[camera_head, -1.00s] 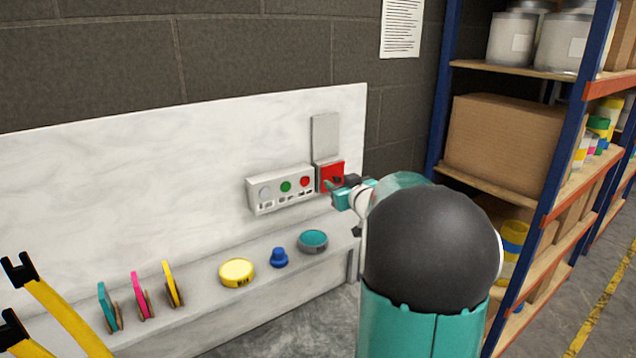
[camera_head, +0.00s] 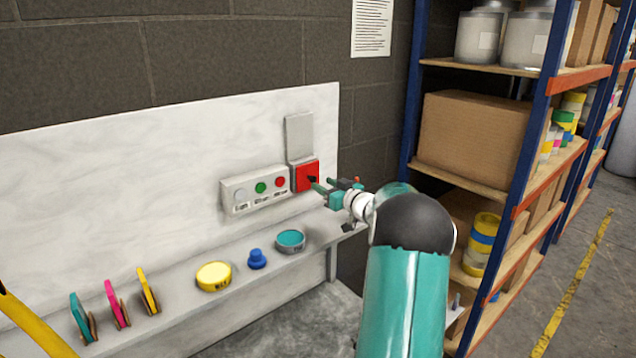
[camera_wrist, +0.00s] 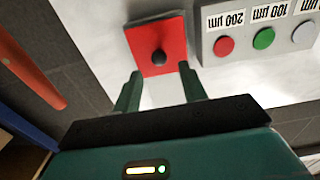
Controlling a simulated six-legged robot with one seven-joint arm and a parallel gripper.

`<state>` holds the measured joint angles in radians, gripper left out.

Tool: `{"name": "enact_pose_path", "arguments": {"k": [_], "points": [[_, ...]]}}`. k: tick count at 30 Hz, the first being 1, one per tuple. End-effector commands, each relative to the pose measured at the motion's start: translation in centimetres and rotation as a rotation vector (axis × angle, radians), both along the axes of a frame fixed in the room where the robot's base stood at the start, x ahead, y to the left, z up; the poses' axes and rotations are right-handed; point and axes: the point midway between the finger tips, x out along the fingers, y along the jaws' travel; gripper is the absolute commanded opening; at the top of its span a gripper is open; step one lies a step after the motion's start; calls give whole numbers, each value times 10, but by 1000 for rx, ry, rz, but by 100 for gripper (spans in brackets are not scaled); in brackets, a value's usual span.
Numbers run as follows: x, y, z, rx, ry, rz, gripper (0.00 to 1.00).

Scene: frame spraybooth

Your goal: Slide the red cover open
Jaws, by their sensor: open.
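The red cover (camera_head: 304,176) is a square plate with a black knob on the white wall panel, below a grey plate (camera_head: 299,137). In the wrist view the red cover (camera_wrist: 158,44) shows with its round black knob (camera_wrist: 159,57) near its middle. My gripper (camera_head: 331,188) is just in front and to the right of the cover in the head view. In the wrist view my gripper (camera_wrist: 162,84) is open, its two green fingers apart, with the knob lying ahead, between the lines of the fingers. The fingers appear short of the knob; contact cannot be seen.
A button box (camera_head: 255,190) with grey, green and red buttons sits directly left of the cover. A shelf rack (camera_head: 412,100) stands at the right.

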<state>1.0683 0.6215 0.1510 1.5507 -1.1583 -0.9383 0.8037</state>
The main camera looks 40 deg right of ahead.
Motion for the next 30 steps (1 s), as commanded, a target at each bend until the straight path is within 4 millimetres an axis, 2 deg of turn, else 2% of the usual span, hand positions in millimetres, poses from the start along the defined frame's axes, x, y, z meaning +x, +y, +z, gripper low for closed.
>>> {"name": "enact_pose_path", "arguments": {"k": [3, 7, 17, 20, 24, 30], "points": [[20, -2, -1, 0, 0, 1, 42], [33, -4, 0, 1, 0, 0, 42], [38, -4, 0, 1, 1, -1, 42], [38, -4, 0, 1, 1, -1, 26], [38, -4, 0, 0, 1, -1, 0], [38, -4, 3, -1, 0, -1, 0]]}}
